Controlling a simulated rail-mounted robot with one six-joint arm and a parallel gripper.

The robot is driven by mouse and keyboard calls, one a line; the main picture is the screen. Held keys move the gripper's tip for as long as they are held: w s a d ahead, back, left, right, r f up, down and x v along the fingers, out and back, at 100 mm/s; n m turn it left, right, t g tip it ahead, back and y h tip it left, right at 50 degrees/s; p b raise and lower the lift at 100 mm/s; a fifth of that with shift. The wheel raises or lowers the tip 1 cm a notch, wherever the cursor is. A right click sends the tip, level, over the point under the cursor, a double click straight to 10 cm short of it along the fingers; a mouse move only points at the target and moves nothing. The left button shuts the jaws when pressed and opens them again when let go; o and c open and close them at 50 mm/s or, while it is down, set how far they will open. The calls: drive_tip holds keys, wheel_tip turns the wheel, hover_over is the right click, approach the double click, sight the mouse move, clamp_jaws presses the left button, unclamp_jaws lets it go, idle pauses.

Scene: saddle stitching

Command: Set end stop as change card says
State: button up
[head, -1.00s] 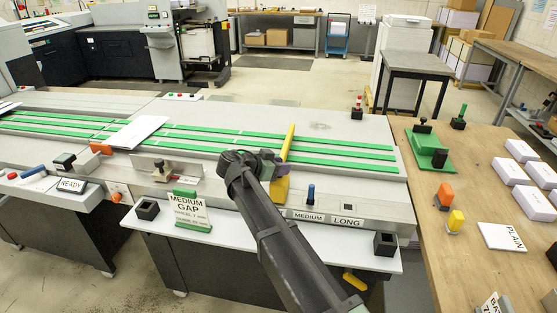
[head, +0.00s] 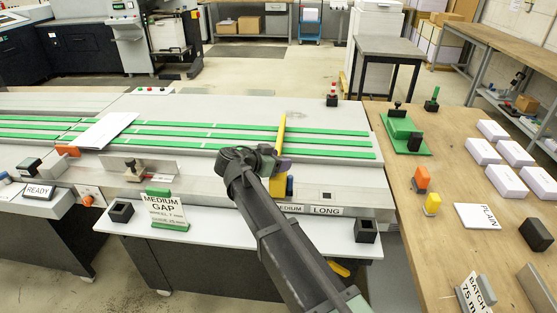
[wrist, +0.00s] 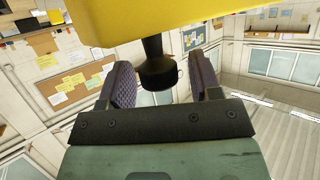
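The yellow end stop (head: 281,140) is a bar lying across the green belts, its near end at the front rail. My gripper (head: 283,163) is at the stop's near part. In the wrist view, the stop (wrist: 160,20) fills the top, and its black knob (wrist: 160,72) hangs between my two fingers (wrist: 163,85), with small gaps visible on both sides.
A white sheet (head: 104,130) lies on the belts at left. The wooden table (head: 440,260) at right holds blocks and signs.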

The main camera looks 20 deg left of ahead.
drive_tip(key=p+v, duration=0.4)
drive_tip(key=v, duration=0.6)
drive_tip(key=shift+s+a, duration=0.2)
drive_tip(key=shift+s, duration=0.1)
drive_tip(key=shift+r, duration=0.15)
